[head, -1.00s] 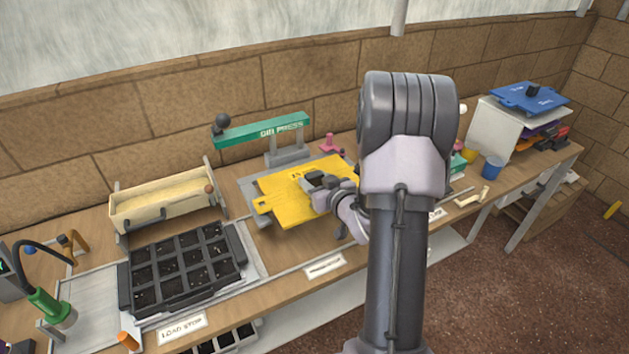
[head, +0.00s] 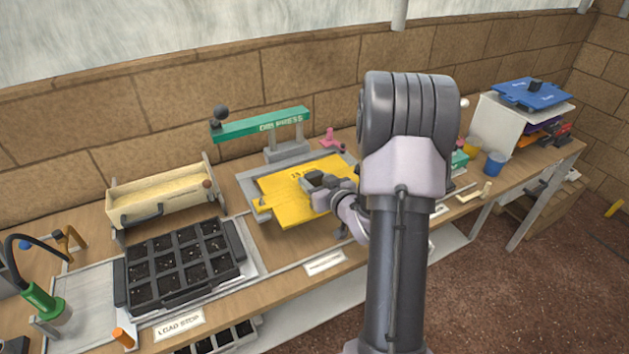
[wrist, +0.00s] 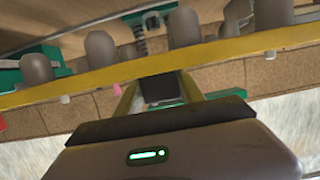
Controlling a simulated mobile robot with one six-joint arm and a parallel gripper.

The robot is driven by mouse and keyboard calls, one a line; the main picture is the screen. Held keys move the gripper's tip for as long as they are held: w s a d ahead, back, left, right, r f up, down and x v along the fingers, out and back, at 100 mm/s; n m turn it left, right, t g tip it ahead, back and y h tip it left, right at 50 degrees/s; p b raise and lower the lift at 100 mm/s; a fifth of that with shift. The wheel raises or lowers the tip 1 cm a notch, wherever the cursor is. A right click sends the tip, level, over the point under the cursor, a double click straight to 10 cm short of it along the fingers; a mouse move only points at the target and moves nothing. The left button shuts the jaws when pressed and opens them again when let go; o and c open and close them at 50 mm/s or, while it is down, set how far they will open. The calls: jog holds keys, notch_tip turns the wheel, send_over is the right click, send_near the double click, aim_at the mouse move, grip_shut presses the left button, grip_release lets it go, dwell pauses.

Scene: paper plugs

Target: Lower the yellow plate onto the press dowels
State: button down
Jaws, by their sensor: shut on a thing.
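The yellow plate (head: 293,200) is a flat sheet with dark lettering on top. In the head view it lies level over the grey press base (head: 247,184), under and in front of the green press arm (head: 262,125). My gripper (head: 318,183) is shut on the plate at its middle, on the upper side. In the wrist view the plate (wrist: 150,66) shows edge-on as a yellow band, with several grey rounded pegs (wrist: 185,27) beside it. The press dowels cannot be made out in the head view, and I cannot tell whether the plate touches the base.
A black cell tray (head: 180,265) and a cream trough (head: 160,196) stand to the left. A pink piece (head: 328,137) is behind the plate. A blue cup (head: 494,163) and a white stand with a blue plate (head: 533,94) are at the right. My arm hides part of the bench.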

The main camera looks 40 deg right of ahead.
jog(key=c, duration=0.6)
grip_release()
jog(key=shift+c, duration=0.2)
jog(key=p+v, duration=1.3)
jog(key=v, duration=0.4)
jog(key=shift+s+a, duration=0.15)
jog(key=shift+s, duration=0.05)
